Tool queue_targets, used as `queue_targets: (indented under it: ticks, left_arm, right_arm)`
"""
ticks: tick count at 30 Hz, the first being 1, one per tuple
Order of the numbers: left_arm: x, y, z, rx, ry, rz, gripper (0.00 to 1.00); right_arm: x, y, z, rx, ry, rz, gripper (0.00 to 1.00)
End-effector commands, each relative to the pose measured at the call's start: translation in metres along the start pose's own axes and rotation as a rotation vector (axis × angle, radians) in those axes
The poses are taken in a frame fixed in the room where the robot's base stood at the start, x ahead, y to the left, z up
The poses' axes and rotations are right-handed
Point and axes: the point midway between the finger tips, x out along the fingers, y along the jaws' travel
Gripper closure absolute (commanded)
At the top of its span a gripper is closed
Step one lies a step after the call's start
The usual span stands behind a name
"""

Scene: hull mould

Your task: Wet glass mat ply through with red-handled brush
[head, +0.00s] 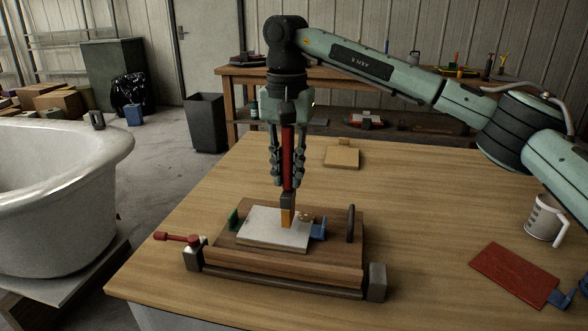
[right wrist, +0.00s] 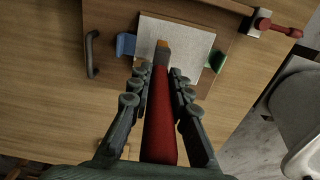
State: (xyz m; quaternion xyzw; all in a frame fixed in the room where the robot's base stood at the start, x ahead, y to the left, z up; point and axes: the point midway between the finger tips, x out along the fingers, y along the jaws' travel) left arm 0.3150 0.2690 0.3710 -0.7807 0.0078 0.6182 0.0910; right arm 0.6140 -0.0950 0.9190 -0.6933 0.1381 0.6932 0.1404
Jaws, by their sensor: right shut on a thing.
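The red-handled brush (head: 288,158) is upright in my right gripper (head: 287,180), which is shut on its handle. The brush's tan bristle end (head: 287,217) is over the pale glass mat ply (head: 262,230), at or just above its surface; I cannot tell if they touch. The ply lies flat on a wooden board with a clamp (head: 289,264). In the right wrist view the brush (right wrist: 161,120) runs between the fingers, with its tip over the grey-white ply (right wrist: 187,45). I cannot tell from its colour how wet the ply is. My left gripper is not in view.
Around the ply are a green block (head: 233,219), a blue block (head: 319,229) and a dark handle (head: 351,223). A red-handled clamp lever (head: 177,238) sticks out left. A white tub (head: 60,190) stands left.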

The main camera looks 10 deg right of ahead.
Motion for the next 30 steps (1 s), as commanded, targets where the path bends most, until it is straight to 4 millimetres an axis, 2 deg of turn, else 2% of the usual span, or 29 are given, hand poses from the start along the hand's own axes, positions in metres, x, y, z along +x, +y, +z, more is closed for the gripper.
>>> queue_targets:
  ticks: [2, 13, 30]
  left_arm:
    - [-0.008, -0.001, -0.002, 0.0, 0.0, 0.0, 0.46]
    - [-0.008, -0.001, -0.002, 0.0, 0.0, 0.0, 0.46]
    - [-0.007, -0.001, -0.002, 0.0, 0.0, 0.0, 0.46]
  right_arm:
    - [-0.003, -0.011, 0.001, -0.002, -0.001, 0.0, 1.0]
    - [-0.001, -0.053, 0.001, -0.001, 0.001, -0.001, 1.0]
    - [0.002, -0.058, 0.0, 0.0, 0.0, 0.0, 1.0]
